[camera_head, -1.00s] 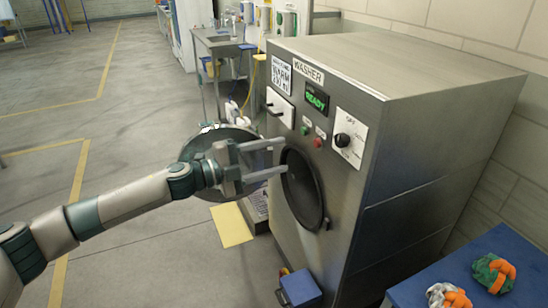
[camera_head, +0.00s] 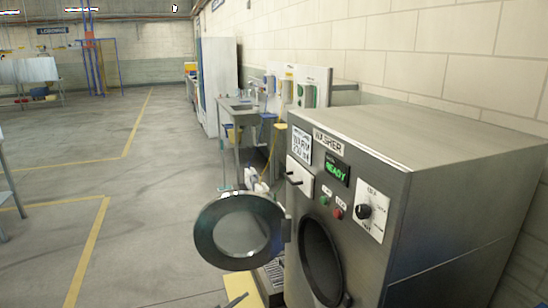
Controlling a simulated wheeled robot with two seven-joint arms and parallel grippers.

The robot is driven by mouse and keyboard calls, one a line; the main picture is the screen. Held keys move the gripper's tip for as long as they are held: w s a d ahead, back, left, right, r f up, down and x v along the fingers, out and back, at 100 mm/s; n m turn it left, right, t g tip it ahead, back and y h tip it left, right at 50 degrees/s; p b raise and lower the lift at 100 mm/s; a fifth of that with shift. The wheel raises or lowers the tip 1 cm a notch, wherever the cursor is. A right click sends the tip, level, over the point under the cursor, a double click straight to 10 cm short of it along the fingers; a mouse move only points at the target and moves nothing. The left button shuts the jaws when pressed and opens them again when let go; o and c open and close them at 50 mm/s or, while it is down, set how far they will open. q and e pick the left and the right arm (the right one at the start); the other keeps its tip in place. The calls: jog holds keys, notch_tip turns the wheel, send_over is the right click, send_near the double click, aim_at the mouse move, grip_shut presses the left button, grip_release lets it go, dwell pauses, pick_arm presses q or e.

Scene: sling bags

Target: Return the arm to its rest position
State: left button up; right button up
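Neither of my arms nor grippers shows in the head view now. The steel washer (camera_head: 430,150) stands at the right, its green display (camera_head: 335,169) reading READY. Its round door (camera_head: 240,231) is swung open to the left of the dark drum opening (camera_head: 321,262). The inside of the drum is too dark to make out.
A sink bench (camera_head: 239,108) and wall dispensers (camera_head: 305,92) stand behind the washer along the right wall. The floor (camera_head: 150,215) at the left is clear, with yellow lines.

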pick_arm(q)
jog(key=s+a+f+n+g+y, duration=0.15)
jog(key=s+a+f, duration=0.25)
jog(key=s+f, duration=0.55)
jog(key=s+a+f+n+g+y, duration=0.1)
jog(key=s+a+f+n+y, duration=0.25)
jog(key=s+f, duration=0.65)
jog(key=s+a+f+n+g+y, duration=0.15)
jog(key=s+a+f, duration=0.35)
jog(key=f, duration=0.9)
jog(key=s+a+f+n+g, duration=0.1)
jog(key=s+f, duration=0.4)
jog(key=s, duration=1)
jog(key=s+a+f+n+g+y+b, duration=0.1)
jog(key=s+f+g, duration=0.3)
jog(key=s, duration=1.1)
jog(key=s+a+f+n+g+y, duration=0.1)
jog(key=s+f, duration=0.6)
jog(key=s, duration=0.8)
jog(key=shift+s+a+n+g+b, duration=0.25)
jog(key=shift+a+n+g+b, duration=0.15)
jog(key=shift+a+n+g, duration=0.65)
jog(key=shift+d, duration=0.15)
jog(key=shift+c, duration=0.3)
jog(key=c, duration=0.4)
jog(key=shift+w, duration=0.15)
